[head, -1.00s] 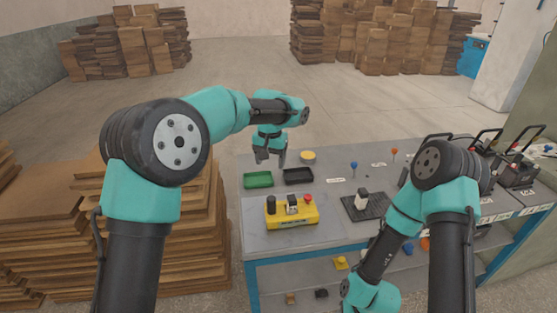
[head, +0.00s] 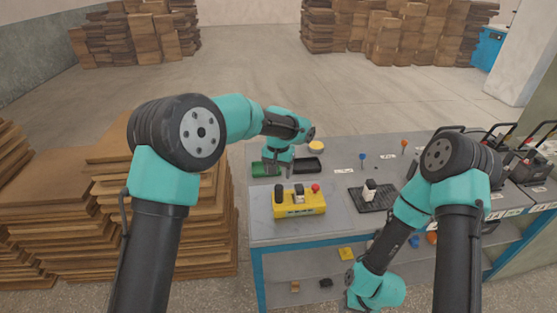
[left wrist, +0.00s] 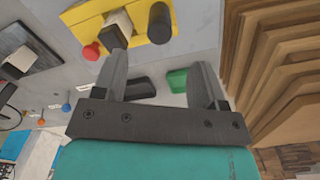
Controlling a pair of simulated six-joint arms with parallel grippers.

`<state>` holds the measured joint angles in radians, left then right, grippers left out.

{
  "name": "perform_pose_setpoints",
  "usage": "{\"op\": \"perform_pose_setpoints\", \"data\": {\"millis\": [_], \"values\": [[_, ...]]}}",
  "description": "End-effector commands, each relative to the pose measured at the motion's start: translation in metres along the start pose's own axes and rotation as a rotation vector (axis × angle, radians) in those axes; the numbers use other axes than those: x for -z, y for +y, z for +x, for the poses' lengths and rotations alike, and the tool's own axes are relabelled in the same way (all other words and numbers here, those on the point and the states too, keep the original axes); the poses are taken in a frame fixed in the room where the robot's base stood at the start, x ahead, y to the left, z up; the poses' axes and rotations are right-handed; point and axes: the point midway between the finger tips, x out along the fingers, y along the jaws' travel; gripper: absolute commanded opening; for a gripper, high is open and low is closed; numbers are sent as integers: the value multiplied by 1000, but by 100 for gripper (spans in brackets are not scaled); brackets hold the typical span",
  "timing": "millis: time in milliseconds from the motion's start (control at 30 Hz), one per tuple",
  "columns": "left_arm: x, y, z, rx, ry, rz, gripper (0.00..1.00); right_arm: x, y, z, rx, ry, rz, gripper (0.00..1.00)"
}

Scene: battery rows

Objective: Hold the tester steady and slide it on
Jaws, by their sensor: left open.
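The yellow tester box (head: 300,206) lies on the grey table, with a black knob, a pale block with a dark top, and a red button on it.
A green tray (head: 260,169) and a black tray (head: 317,167) sit behind the tester. A black ribbed pad (head: 385,202) with a white block (head: 370,188) is to its right. Blue and orange pins and black devices (head: 529,165) stand farther right. Cardboard stacks (head: 80,215) flank the table's left.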

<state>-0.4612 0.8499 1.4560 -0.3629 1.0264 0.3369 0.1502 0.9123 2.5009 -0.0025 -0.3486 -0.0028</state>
Motion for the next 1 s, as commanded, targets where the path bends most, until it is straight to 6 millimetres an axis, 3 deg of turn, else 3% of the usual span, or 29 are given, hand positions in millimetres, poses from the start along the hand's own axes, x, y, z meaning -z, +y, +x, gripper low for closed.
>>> {"op": "perform_pose_setpoints", "data": {"millis": [500,700,967,1000], "values": [[0,0,76,1,-2,0,65,0,0,0,0,0,0,43],[0,0,87,0,-1,0,65,0,0,0,0,0,0,43],[0,0,87,0,0,0,65,0,0,0,0,0,0,43],[0,0,87,0,0,0,61,0,0,0,0,0,0,43]]}}
